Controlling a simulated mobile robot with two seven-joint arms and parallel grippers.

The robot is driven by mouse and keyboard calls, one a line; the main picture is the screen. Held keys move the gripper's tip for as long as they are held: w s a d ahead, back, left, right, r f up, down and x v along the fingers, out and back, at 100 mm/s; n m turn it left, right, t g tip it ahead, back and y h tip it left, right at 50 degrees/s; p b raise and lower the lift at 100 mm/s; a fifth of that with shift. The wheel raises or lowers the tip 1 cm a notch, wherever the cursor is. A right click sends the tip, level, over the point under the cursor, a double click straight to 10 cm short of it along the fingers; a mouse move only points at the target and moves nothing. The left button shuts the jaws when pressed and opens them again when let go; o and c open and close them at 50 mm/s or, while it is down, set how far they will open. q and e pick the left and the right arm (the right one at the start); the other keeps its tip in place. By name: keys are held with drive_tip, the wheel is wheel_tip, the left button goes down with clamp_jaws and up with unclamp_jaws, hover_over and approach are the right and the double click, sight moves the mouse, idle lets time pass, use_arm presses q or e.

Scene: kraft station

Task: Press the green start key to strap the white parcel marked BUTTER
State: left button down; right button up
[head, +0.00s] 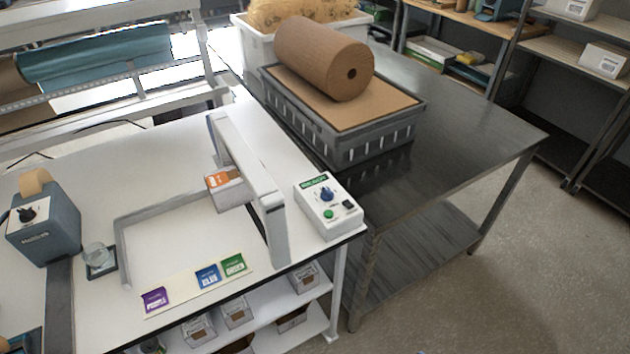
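A small parcel (230,197) with an orange label on top sits on the white table at the pale strapping arch (250,185), partly hidden by it. The label's lettering is too small to read. Just right of the arch, a white control box (313,198) stands near the table's right edge. Nothing covers the green key. Neither of my grippers shows in the head view.
A card with purple, blue and green labels (207,276) lies at the table's front. A grey tape dispenser (45,225) stands left. A steel table (470,130) at right bears a grey crate (370,145) with a brown paper roll (325,60). Space above the control box is clear.

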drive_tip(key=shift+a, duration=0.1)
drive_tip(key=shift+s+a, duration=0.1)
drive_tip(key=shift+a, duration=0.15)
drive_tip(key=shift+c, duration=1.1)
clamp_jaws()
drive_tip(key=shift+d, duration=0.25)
